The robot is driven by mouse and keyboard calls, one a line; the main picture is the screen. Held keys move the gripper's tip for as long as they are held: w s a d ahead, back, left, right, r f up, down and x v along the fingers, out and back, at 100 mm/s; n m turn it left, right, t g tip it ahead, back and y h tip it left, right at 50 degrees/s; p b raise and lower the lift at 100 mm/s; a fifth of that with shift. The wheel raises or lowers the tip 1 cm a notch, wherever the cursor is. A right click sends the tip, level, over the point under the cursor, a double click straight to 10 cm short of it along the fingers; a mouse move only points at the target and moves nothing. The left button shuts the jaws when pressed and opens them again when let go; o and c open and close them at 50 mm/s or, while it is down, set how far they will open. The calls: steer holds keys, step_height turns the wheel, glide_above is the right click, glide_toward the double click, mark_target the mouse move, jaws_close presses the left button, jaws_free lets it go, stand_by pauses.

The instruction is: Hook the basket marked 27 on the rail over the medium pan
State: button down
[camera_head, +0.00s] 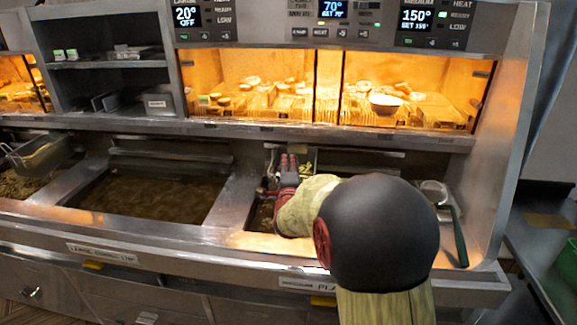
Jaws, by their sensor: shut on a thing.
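My gripper (272,187), red and dark, is shut over the left part of the medium pan (259,218). My forearm and its dark round joint cover most of that pan. What my gripper holds is largely hidden, probably the basket; no 27 can be read. A metal rail (360,168) shows at the back of the medium pan, partly behind my arm. I cannot tell whether the basket touches it.
The large pan (150,195) of brown oil lies to the left. Another basket (42,157) hangs at the far left. A green-handled tool (458,238) and a round metal container (433,190) are at right. Lit food cabinets (400,100) stand above.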

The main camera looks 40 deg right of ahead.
steer(key=shift+f+b, duration=0.4)
steer(key=shift+b, duration=0.3)
stand_by(0.3)
steer(key=c, duration=1.7)
jaws_free()
steer(key=shift+o, duration=0.4)
steer(key=shift+f, duration=0.15)
steer(key=shift+s, duration=0.1)
steer(key=v, duration=1.2)
